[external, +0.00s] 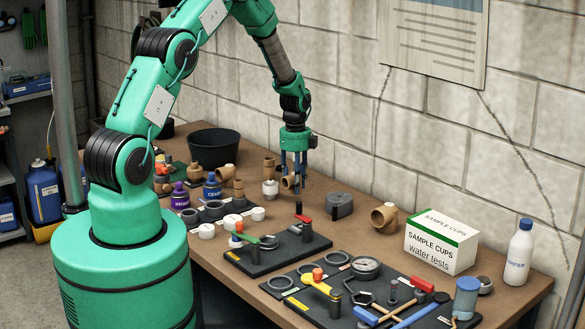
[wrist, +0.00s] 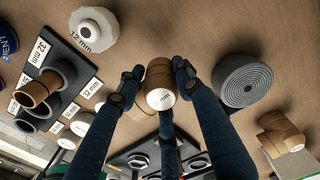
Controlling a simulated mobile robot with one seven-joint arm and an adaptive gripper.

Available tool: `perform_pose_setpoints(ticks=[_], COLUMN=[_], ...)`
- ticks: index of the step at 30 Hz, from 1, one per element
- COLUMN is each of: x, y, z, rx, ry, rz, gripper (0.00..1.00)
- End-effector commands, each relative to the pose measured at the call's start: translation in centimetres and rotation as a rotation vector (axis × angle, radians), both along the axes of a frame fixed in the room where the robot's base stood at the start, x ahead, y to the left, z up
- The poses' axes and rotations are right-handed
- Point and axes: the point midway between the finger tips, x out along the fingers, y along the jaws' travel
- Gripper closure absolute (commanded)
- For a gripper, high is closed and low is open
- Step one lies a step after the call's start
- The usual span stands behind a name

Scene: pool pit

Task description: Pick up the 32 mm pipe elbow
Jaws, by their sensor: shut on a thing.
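My gripper (external: 293,178) has dark blue fingers and is shut on a brown pipe elbow (external: 289,182), which shows between the fingers. In the wrist view the elbow (wrist: 159,72) sits between the fingertips of my gripper (wrist: 157,82), one on its left and one on its right, with a third finger below. A round white label on the elbow faces the camera; its print is too small to read surely. Whether the elbow touches the tabletop is hard to tell.
A grey coiled roll (wrist: 243,80) lies right of the fingers. A white 12 mm fitting (wrist: 92,26) and a holder board with brown and grey fittings (wrist: 38,90) are left. Another brown fitting (external: 384,217) stands near a sample cup box (external: 438,243). Boards with tools fill the front.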

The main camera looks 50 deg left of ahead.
Motion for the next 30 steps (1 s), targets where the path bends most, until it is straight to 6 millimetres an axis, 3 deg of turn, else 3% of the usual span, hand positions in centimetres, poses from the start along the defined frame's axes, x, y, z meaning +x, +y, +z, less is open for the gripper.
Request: perform_pose_setpoints(ticks=[9, 30], x=[-1.8, -1.9], y=[-0.5, -0.6], z=[0.2, 0.2], rx=[0.0, 0.0], ry=[-0.001, -0.001], rz=[0.0, 0.0], gripper=[0.93, 0.93])
